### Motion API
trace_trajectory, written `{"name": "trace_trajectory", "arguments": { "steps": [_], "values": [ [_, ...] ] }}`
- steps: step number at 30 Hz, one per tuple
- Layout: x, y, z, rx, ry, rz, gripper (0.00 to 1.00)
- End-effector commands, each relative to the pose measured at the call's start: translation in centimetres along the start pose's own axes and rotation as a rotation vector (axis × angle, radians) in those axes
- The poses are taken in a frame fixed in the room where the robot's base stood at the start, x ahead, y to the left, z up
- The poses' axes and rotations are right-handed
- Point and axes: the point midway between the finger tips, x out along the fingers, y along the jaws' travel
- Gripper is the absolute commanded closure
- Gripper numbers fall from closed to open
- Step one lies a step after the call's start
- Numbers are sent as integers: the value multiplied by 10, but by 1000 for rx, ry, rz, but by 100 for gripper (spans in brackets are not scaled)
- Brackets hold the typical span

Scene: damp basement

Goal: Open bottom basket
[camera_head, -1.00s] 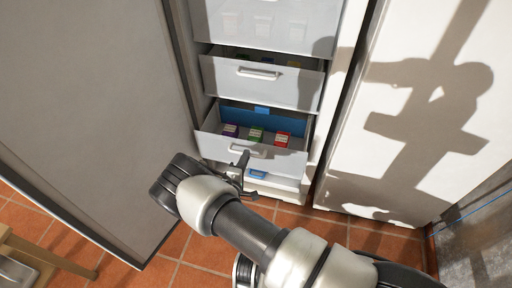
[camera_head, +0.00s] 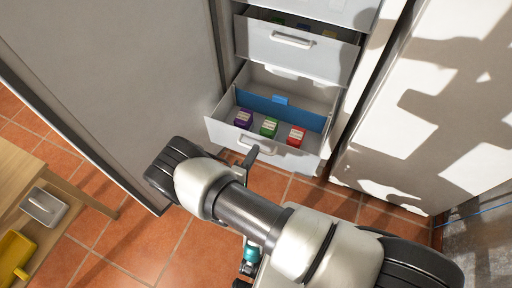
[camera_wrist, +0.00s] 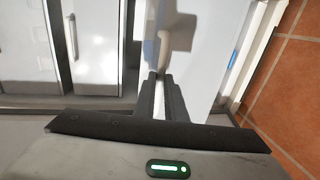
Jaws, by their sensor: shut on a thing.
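The bottom basket (camera_head: 297,159) is a light grey drawer pulled well out of the freezer. It holds purple, green and red small boxes in front of a blue divider (camera_head: 262,103). My gripper (camera_head: 250,156) is at the front of this basket, shut on its handle (camera_head: 264,147). In the wrist view, the dark fingers of my gripper (camera_wrist: 162,95) close on the end of the pale handle (camera_wrist: 164,48). My wrist hides part of the floor in front of the basket.
Above is another basket (camera_head: 280,52) with its own handle. The open freezer door (camera_head: 130,80) stands at the left. A wooden table (camera_head: 30,190) with a grey container (camera_head: 43,206) and a yellow item (camera_head: 14,255) is at lower left. Tiled floor (camera_head: 150,245) lies below.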

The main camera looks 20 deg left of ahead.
Motion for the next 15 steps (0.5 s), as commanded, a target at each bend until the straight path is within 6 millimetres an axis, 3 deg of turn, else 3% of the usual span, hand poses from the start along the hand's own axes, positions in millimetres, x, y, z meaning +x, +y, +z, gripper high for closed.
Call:
{"name": "trace_trajectory", "arguments": {
  "steps": [14,15],
  "values": [
    [-4,-1,-1,1,2,0,100],
    [-4,-1,-1,1,2,0,86]
  ]
}}
